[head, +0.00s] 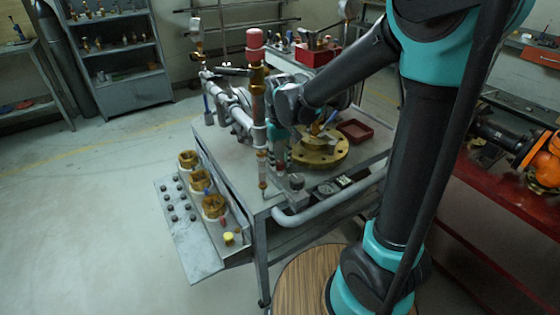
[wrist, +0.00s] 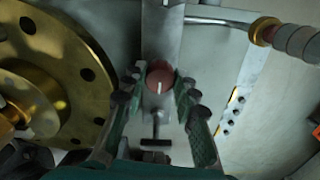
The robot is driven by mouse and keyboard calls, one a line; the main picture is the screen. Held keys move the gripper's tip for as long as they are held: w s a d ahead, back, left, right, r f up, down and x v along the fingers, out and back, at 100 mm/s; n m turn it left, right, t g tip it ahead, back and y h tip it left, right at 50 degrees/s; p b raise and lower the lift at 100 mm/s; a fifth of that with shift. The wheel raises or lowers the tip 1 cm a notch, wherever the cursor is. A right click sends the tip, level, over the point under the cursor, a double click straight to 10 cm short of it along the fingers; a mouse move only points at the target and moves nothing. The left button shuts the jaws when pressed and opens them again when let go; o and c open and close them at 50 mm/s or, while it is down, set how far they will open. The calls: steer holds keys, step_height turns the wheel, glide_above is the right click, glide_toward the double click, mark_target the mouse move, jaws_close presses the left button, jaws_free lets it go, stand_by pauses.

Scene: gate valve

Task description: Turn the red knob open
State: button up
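In the wrist view a round red knob (wrist: 160,78) with a short white line on its face sits on a grey bar. The white line runs roughly up and down in the picture. My gripper (wrist: 160,84) is open, with one dark ridged finger on each side of the knob. I cannot tell whether either finger touches it. In the head view my gripper (head: 302,122) is low over the cart top, beside the brass flange (head: 320,152). Its fingers are hard to make out there, and I cannot pick out the knob clearly.
The brass flange (wrist: 58,70) fills the left of the wrist view. A pipe with a brass collar (wrist: 264,30) is at the upper right. On the cart (head: 232,140), an upright brass pipe with a red cap (head: 255,38) stands left of my gripper. A red tray (head: 355,131) lies behind.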

jaws_close()
steer(key=n, duration=0.4)
steer(key=shift+n, duration=0.3)
steer(key=n, duration=0.9)
steer(key=shift+n, duration=2.2)
